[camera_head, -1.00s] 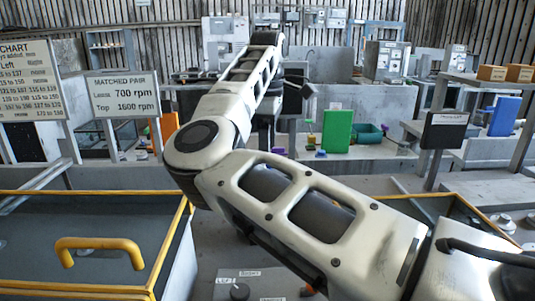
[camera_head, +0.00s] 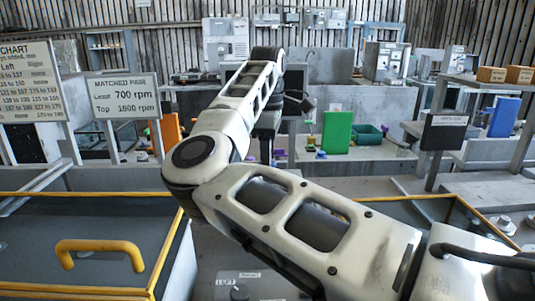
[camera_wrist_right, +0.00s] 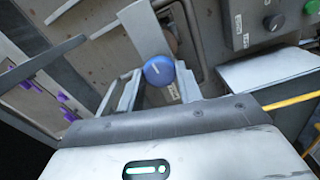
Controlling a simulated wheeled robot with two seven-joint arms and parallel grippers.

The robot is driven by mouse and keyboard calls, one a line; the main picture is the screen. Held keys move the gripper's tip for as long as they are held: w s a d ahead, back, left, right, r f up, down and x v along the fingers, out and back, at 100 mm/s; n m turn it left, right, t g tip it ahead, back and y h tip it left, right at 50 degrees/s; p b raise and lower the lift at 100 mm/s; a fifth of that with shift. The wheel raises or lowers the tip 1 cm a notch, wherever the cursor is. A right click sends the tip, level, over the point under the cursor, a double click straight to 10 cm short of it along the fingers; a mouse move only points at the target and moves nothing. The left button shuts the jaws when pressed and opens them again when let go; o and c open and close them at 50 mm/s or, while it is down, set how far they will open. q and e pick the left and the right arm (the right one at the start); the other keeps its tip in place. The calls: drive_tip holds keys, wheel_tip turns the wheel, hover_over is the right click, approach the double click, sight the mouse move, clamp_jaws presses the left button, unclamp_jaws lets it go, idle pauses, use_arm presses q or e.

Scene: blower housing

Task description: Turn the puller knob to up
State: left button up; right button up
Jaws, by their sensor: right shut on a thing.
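A round blue knob (camera_wrist_right: 158,70) with a short white mark on its face shows in the right wrist view. I take it as the puller knob. My right gripper (camera_wrist_right: 157,82) is shut on it, with a grey finger on either side. A small pale label (camera_wrist_right: 174,91) sits beside the knob, too small to read. In the head view my right arm reaches from the lower right to the back centre, and its folded links hide the knob and most of the gripper. My left gripper is in neither view.
In the right wrist view, a grey panel with a black knob (camera_wrist_right: 273,22) and a green button (camera_wrist_right: 312,6) lies to the upper right. Purple clips (camera_wrist_right: 64,98) are at left. In the head view, a yellow-railed bin (camera_head: 75,245) and a green board (camera_head: 337,132) stand around my arm.

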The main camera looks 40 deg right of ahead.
drive_tip(key=n+b, duration=0.1)
drive_tip(key=n, duration=0.3)
drive_tip(key=shift+n, duration=0.4)
drive_tip(key=n, duration=0.3)
drive_tip(key=shift+n+b, duration=0.4)
drive_tip(key=shift+n, duration=0.8)
drive_tip(key=n, duration=0.4)
drive_tip(key=shift+b, duration=0.35)
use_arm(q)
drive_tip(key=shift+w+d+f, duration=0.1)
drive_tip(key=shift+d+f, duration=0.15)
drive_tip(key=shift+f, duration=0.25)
use_arm(e)
drive_tip(key=shift+n, duration=1.4)
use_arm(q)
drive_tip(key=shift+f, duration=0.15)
use_arm(e)
drive_tip(key=o, duration=1)
